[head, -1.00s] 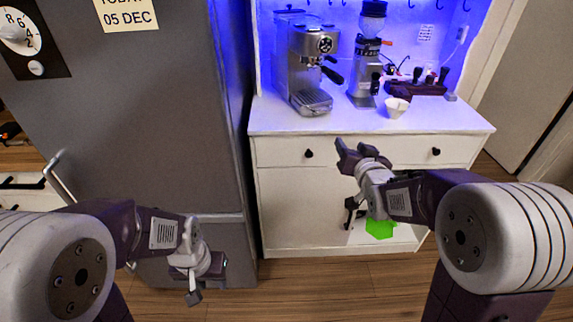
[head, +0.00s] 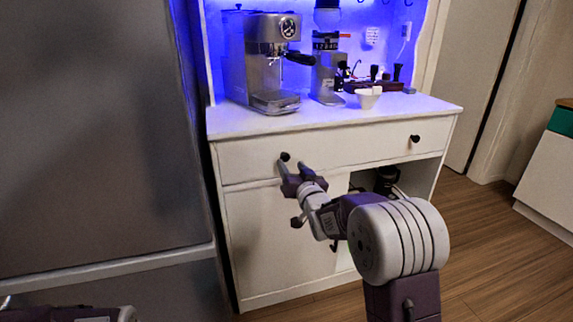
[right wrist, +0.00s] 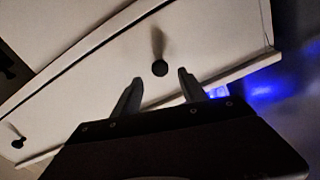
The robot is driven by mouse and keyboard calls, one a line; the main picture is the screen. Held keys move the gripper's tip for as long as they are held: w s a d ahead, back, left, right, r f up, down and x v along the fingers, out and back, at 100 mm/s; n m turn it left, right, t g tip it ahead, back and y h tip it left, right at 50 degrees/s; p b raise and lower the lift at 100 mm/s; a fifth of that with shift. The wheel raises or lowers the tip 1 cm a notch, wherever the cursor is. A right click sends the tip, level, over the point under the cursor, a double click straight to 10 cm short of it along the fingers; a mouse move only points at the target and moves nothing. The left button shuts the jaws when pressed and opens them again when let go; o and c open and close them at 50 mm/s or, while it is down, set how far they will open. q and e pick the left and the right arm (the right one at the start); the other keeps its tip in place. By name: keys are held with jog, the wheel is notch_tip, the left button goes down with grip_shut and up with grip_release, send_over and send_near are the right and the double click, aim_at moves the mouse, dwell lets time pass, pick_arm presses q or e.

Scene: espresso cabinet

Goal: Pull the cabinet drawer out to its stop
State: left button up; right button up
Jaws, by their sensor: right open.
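The white cabinet drawer (head: 350,150) is a wide front under the countertop, with two dark round knobs. It looks flush with the cabinet. The left knob (head: 285,156) is just beyond the fingertips of my right gripper (head: 296,173). In the right wrist view, a knob (right wrist: 159,68) sits in line with the gap between the open fingers (right wrist: 159,78), with no visible contact. The right knob (head: 415,138) is free. My left gripper is out of view; only a bit of my left arm shows at the lower left.
The countertop (head: 330,118) holds an espresso machine (head: 263,65), a grinder (head: 327,70) and a white cup (head: 368,98). Below the drawer are a door (head: 265,240) and an open compartment with a dark object (head: 386,180). A grey fridge (head: 90,130) stands at left.

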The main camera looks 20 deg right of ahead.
aim_at(286, 158)
jog(key=w, duration=0.5)
jog(key=shift+w+a+b, duration=0.1)
jog(key=shift+a+b, duration=0.05)
jog(key=shift+b, duration=0.2)
grip_shut()
dwell(1.0)
